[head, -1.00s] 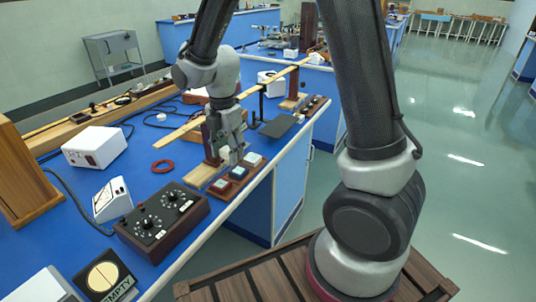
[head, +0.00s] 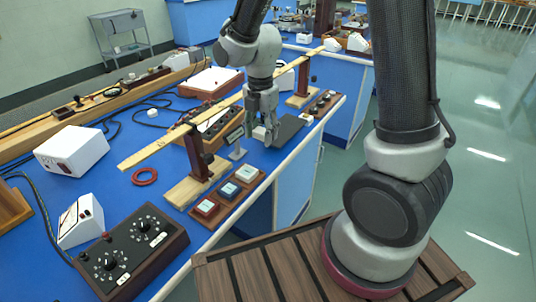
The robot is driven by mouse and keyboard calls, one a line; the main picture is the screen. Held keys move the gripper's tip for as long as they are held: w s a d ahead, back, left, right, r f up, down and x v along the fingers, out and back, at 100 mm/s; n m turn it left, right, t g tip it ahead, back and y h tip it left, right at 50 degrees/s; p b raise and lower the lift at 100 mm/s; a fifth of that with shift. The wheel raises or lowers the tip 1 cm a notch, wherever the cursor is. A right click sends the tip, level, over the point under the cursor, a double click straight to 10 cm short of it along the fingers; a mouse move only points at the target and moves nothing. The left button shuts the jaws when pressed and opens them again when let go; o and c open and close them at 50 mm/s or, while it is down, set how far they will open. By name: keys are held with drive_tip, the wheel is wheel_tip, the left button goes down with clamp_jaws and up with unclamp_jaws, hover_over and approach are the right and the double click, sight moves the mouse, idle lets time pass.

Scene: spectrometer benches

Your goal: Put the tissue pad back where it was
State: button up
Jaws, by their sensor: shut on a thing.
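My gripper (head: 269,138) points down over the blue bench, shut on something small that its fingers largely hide. A small pale patch (head: 259,133) shows at the left side of the fingers; it looks like the tissue pad, but its outline is unclear. A dark flat mat (head: 290,129) lies just right of the fingertips. A wooden strip (head: 236,209) with red, blue and green blocks with pale tops lies in front of the gripper, nearer the camera. I cannot tell whether the held thing touches the bench.
A long wooden rail (head: 160,148) on uprights runs along the bench behind and left of my gripper. A small stand with a tilted plate (head: 235,139) is close to its left. A dark knob box (head: 131,251) stands at the front left. The bench's right edge is near.

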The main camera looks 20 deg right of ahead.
sight(262, 164)
wheel_tip(262, 164, down, 10)
drive_tip(key=shift+w+d+r, duration=0.1)
idle(0.4)
drive_tip(key=o, duration=1.1)
drive_tip(key=shift+c, duration=0.2)
